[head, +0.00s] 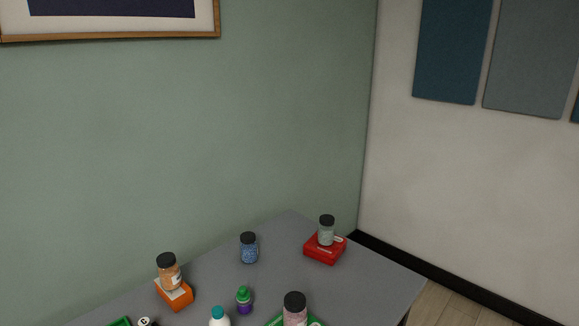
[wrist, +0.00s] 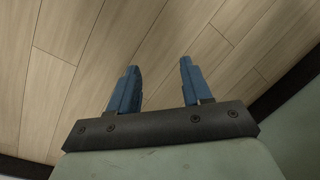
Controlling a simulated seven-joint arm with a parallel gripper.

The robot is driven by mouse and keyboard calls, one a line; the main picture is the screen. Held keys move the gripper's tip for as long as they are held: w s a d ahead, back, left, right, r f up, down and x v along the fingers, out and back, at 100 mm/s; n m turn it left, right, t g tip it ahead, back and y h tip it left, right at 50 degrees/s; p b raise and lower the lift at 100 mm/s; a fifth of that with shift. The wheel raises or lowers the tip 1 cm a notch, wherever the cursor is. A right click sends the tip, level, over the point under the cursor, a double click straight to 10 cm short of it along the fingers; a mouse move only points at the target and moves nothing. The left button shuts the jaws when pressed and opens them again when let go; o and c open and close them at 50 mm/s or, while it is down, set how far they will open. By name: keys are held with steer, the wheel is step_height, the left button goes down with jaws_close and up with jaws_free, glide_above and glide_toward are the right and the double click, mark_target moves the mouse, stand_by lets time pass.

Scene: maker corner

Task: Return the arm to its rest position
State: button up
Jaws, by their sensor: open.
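My gripper (wrist: 160,75) shows in the wrist view with its two blue fingers apart and nothing between them. It is over the wood plank floor (wrist: 75,30), clear of any object. The head view does not show my arm or gripper.
In the head view a grey table (head: 300,285) stands in the corner by a green wall. On it are an orange box (head: 174,296) and a red box (head: 324,253), each with a jar on top, a blue jar (head: 248,249), a purple bottle (head: 244,302) and a pink jar (head: 294,313).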

steer(key=s+a+f+g, duration=0.1)
steer(key=s+a+g, duration=0.1)
steer(key=s, duration=0.6)
steer(key=s+a+g+h, duration=0.1)
steer(key=s+a, duration=0.2)
steer(key=s, duration=0.6)
steer(key=s+a+f+g, duration=0.1)
steer(key=s+a+g, duration=0.1)
steer(key=s, duration=0.6)
steer(key=shift+s+a+f+g, duration=0.25)
steer(key=shift+a+f+g, duration=0.05)
steer(key=shift+a, duration=0.5)
